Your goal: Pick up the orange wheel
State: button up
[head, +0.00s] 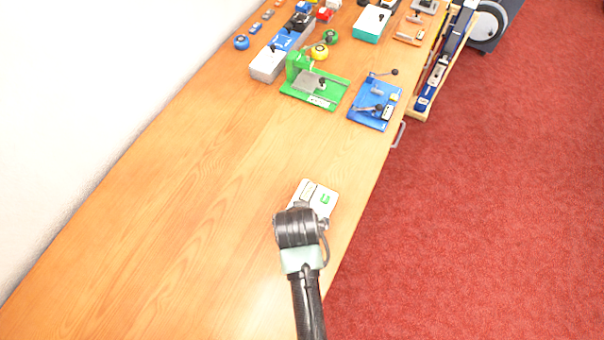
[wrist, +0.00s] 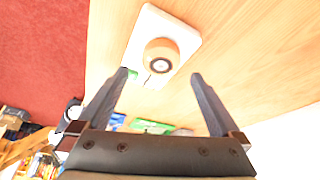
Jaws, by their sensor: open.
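The orange wheel (wrist: 152,50), round with a dark hub and pale centre, sits on a white plate (wrist: 183,33) in the wrist view. The white plate also shows in the head view (head: 329,189), on the bench beside my arm's end; the wheel itself is hidden there. My gripper (wrist: 162,77) is open, its two fingers spread wide. In the wrist view the wheel appears just beyond the fingertips, between their lines, and not gripped. A green patch (wrist: 132,73) on the plate shows near the left fingertip.
The wooden bench (head: 190,210) is bare around the plate. Further along stand a green fixture (head: 328,94), a blue fixture (head: 368,116), a grey-and-blue box (head: 268,65) and a teal box (head: 370,26). A wall borders the left, red carpet (head: 480,200) the right.

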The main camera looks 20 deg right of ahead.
jog(key=shift+p+x, duration=0.5)
jog(key=shift+x, duration=2.1)
jog(key=shift+s+a+f, duration=0.1)
jog(key=shift+s+a, duration=0.05)
jog(key=shift+c, duration=0.2)
jog(key=c, duration=1.4)
jog(key=shift+o, duration=0.2)
